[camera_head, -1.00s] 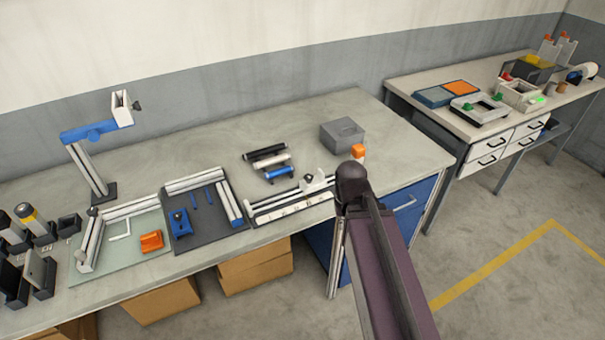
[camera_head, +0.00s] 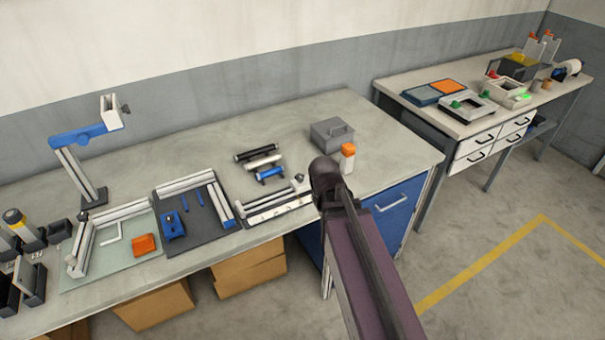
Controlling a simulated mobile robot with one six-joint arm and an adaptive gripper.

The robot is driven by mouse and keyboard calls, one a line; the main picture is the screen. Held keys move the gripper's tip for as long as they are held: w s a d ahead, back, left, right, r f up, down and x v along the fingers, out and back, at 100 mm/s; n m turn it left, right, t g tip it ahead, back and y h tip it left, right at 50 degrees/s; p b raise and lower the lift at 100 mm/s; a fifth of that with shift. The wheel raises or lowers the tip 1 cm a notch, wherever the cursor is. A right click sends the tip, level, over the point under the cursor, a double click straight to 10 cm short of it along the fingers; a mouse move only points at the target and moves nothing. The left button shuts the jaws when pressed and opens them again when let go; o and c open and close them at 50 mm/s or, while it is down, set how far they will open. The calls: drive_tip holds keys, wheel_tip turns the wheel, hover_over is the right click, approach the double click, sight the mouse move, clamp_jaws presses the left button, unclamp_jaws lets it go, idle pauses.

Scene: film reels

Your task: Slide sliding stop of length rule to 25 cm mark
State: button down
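The length rule (camera_head: 272,213) lies along the front edge of the near workbench, a pale rail with a light scale strip. A small part with a dark knob (camera_head: 299,178) shows at its right end, beside my arm. It looks like the sliding stop, but my arm hides much of that end. The scale marks are too small to read. My arm rises from the lower right, and its dark rounded joint covers the rule's right end. My gripper is not visible.
Three short cylinders, dark, white and blue (camera_head: 268,173), lie behind the rule. A grey lidded box (camera_head: 331,132) and an orange-capped white bottle (camera_head: 348,158) stand to the right. A dark fixture tray (camera_head: 208,236) sits left of the rule. The bench's back middle is clear.

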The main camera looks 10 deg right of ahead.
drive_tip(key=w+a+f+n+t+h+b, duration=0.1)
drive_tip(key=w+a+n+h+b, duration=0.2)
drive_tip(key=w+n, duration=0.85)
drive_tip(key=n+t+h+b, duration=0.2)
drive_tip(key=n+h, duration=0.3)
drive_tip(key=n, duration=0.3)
approach(300, 176)
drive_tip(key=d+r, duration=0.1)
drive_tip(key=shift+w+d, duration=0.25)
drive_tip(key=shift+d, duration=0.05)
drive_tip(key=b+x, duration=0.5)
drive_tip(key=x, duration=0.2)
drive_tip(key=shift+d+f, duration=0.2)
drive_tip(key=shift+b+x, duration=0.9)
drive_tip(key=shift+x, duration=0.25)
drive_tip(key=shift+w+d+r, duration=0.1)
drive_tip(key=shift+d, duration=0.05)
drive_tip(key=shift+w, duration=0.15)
